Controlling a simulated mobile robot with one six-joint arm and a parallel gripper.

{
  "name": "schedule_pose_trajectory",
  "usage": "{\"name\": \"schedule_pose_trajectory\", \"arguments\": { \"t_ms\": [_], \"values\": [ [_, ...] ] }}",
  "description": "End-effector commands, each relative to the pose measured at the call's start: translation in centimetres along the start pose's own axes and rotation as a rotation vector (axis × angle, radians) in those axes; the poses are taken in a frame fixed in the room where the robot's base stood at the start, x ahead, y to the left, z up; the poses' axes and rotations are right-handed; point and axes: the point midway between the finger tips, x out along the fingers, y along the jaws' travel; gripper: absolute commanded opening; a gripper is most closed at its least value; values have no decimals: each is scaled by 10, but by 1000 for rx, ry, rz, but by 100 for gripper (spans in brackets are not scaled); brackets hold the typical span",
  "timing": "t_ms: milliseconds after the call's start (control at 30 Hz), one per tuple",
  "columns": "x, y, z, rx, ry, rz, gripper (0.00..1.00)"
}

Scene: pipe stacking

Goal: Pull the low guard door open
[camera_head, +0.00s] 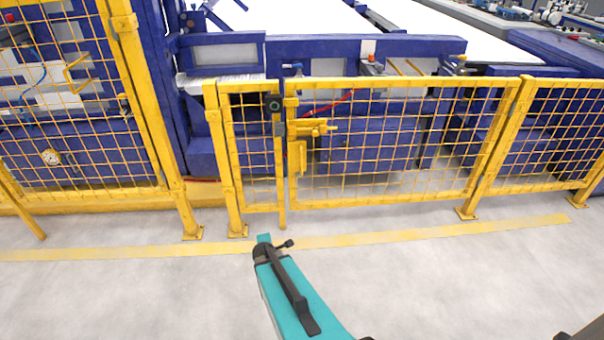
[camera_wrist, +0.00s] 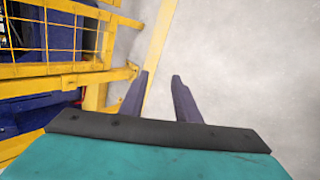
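The low guard door (camera_head: 380,139) is a yellow-framed mesh panel in the head view. It stands upright in line with the low fence and looks closed. A yellow latch or handle (camera_head: 312,128) sits on its left edge, beside the narrow fixed mesh panel (camera_head: 250,150). My gripper (camera_wrist: 158,80) shows two dark fingers set apart with nothing between them. In the head view my arm's teal end is in front of and below the door's left edge, apart from it; the fingers are hard to see there. The wrist view shows yellow mesh fencing (camera_wrist: 60,42) left of the fingers.
Blue machinery (camera_head: 370,145) stands behind the fence. A taller yellow mesh fence (camera_head: 90,110) is on the left, and another low panel (camera_head: 565,125) is on the right. A yellow floor line (camera_head: 420,232) runs before the fence. The grey floor in front is clear.

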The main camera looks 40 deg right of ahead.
Motion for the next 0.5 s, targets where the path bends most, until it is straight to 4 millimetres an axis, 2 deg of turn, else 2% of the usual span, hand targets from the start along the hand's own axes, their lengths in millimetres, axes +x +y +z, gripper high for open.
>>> {"name": "schedule_pose_trajectory", "arguments": {
  "t_ms": [33,200,367,500],
  "values": [
    [16,13,13,-57,-7,57,29],
    [33,73,54,-298,-50,252,29],
    [39,121,95,-538,-132,418,29],
    [36,158,132,-744,-234,548,29]
  ]
}}
